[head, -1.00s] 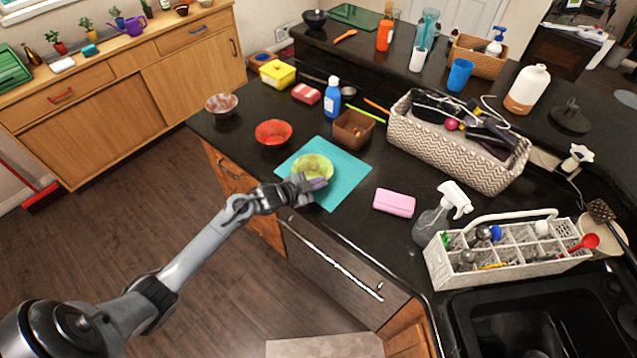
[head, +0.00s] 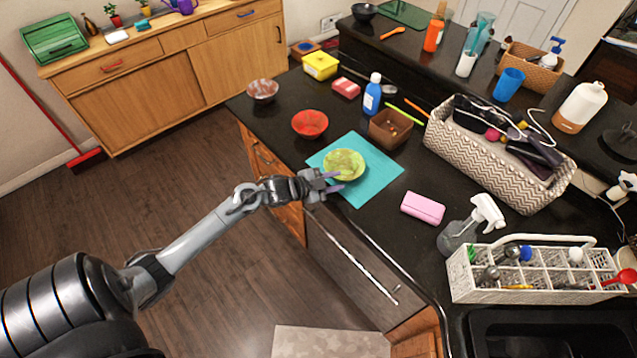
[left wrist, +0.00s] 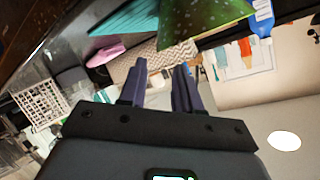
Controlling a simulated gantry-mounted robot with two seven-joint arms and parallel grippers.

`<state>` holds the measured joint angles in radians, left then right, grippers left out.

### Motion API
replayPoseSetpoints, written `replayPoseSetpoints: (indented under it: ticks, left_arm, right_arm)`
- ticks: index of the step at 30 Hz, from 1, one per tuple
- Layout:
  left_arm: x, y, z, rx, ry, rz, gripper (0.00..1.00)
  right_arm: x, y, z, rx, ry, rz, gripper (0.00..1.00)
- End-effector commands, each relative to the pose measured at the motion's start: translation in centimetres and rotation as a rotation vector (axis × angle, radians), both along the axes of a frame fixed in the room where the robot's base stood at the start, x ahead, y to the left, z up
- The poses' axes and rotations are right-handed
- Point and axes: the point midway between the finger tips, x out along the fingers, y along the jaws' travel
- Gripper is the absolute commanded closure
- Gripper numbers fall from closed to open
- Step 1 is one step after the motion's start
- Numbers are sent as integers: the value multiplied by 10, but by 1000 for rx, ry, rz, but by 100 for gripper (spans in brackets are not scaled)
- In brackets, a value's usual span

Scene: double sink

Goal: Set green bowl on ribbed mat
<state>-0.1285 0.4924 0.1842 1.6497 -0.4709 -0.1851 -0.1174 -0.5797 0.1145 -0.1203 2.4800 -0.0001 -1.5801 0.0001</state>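The green bowl (head: 345,163), yellowish green with speckles, sits upright on the teal mat (head: 378,182) on the dark counter. My left gripper (head: 336,182) is at the bowl's near left side, over the mat's near edge. Its two fingers are apart with nothing between them. In the left wrist view the gripper (left wrist: 162,66) shows a gap between its fingers. The bowl (left wrist: 205,18) and mat (left wrist: 140,22) lie beyond the fingertips there. My right gripper is not in view.
A red bowl (head: 310,124) and a brown square bowl (head: 390,128) stand close behind the mat. A pink block (head: 422,208) lies to its right. A woven basket (head: 495,155), spray bottle (head: 470,225) and white caddy (head: 535,270) fill the right side.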

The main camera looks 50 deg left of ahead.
Motion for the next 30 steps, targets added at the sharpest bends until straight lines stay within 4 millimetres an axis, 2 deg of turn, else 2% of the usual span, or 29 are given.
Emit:
replayPoseSetpoints:
  ticks: [6, 12, 16, 20, 23, 26, 30]
  left_arm:
    - [-33, 7, 12, 2, 1, -1, 67]
    - [-51, 10, 19, 0, 2, 1, 67]
    - [-60, 0, 14, 0, 34, 22, 67]
    - [-77, -26, -1, -4, 127, 89, 67]
    - [-99, -55, -12, -19, 238, 171, 67]
    - [-131, -87, -19, -51, 374, 262, 67]
    - [-181, -127, -17, -114, 571, 377, 67]
  right_arm:
    - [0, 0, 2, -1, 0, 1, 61]
    - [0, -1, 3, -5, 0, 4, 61]
    - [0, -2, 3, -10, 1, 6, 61]
    - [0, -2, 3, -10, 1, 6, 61]
    - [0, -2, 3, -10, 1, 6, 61]
    - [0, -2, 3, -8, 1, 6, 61]
    - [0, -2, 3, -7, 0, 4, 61]
